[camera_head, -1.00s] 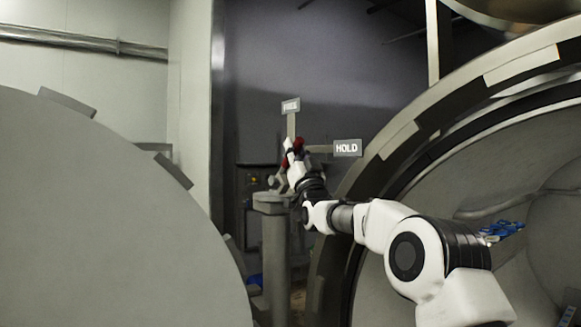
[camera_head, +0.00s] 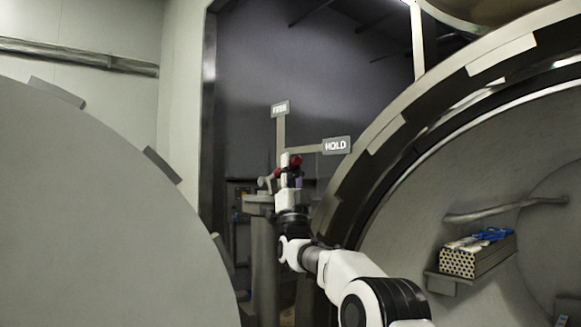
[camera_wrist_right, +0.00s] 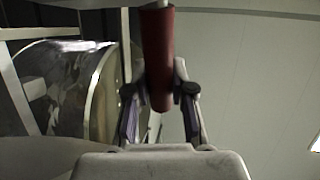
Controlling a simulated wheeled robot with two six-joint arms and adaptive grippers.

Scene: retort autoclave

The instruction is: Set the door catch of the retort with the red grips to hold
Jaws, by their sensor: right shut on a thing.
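The door catch's red grip (camera_head: 294,161) is on the post between the two big round shapes in the head view. My right gripper (camera_head: 290,178) is around it from below. In the right wrist view the red grip (camera_wrist_right: 158,60) stands upright between the two fingers of my right gripper (camera_wrist_right: 160,100), which is shut on it. The HOLD sign (camera_head: 336,145) is to the right of the grip and slightly higher. Another sign (camera_head: 280,108), which seems to read FREE, is above it. The catch's mechanism is mostly hidden by my gripper. My left gripper is out of view.
The grey retort door (camera_head: 90,220) fills the left. The retort's open mouth rim (camera_head: 400,137) curves along the right, close to my right arm. Inside the retort, a bundle of tubes (camera_head: 470,260) with blue items on top sits on a ledge. A grey post (camera_head: 264,250) stands below the catch.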

